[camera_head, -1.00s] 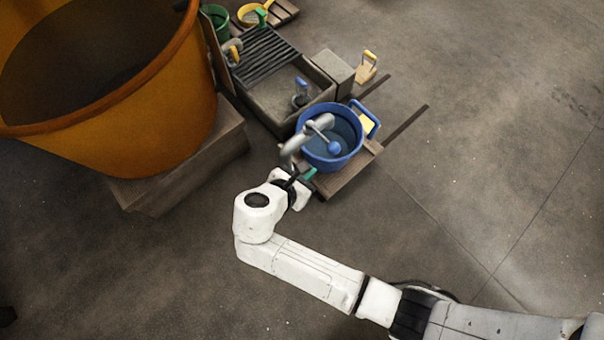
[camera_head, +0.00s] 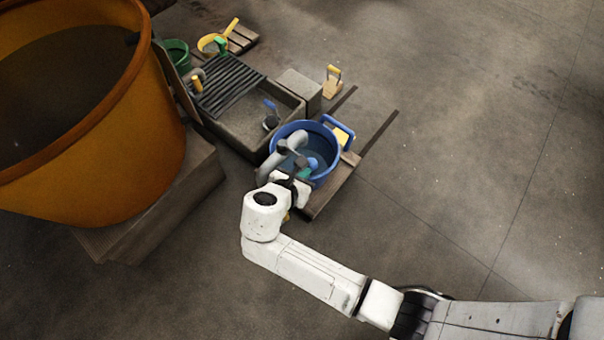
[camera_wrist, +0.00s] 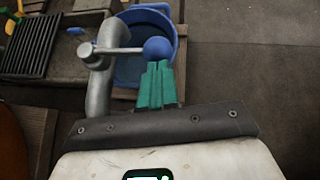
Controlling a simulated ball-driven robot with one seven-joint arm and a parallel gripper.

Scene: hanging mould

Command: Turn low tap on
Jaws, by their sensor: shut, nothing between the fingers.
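The low tap is a grey curved pipe (camera_wrist: 99,84) with a lever ending in a blue ball (camera_wrist: 158,49). In the head view the tap's pipe (camera_head: 269,166) rises over the near left side of a blue tub. My gripper (camera_wrist: 157,66) has green fingers, shut and empty, with their tips right at the near side of the blue ball. I cannot tell whether they touch it. In the head view my gripper (camera_head: 303,173) is partly hidden by my wrist, close beside the ball (camera_head: 312,163).
The blue tub (camera_head: 274,138) stands on a wooden pallet (camera_head: 325,197). A stone sink (camera_head: 240,127) with a slatted rack (camera_head: 226,92) is behind it. A large orange vat (camera_head: 150,150) stands at left. Floor at right is clear.

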